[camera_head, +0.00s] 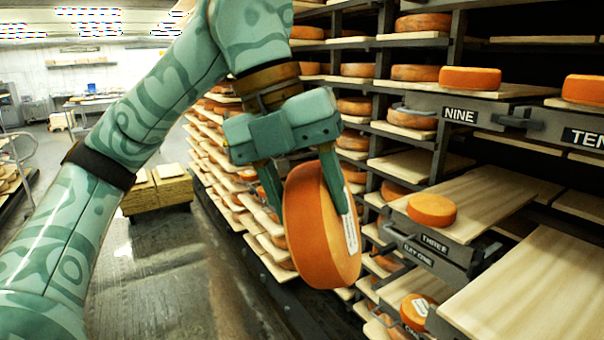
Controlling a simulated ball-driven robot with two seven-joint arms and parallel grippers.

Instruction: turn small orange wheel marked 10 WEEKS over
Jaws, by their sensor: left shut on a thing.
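My left gripper (310,205) is shut on an orange cheese wheel (312,238), with one finger on each side. The wheel is held on its edge in the air in front of the racks, slightly tilted. A white label shows on its right face, but its print is too small to read, so I cannot confirm 10 WEEKS. A smaller-looking orange wheel (432,209) lies flat on the board above the THREE sign. Another orange wheel (413,318) with a white label lies lower down. My right gripper is out of view.
Racks of wooden boards with many wheels fill the right side. The board above the THREE sign (485,200) has bare room right of its wheel. A bare board (540,290) lies at the lower right. A stack of boards (158,190) stands on the floor at left.

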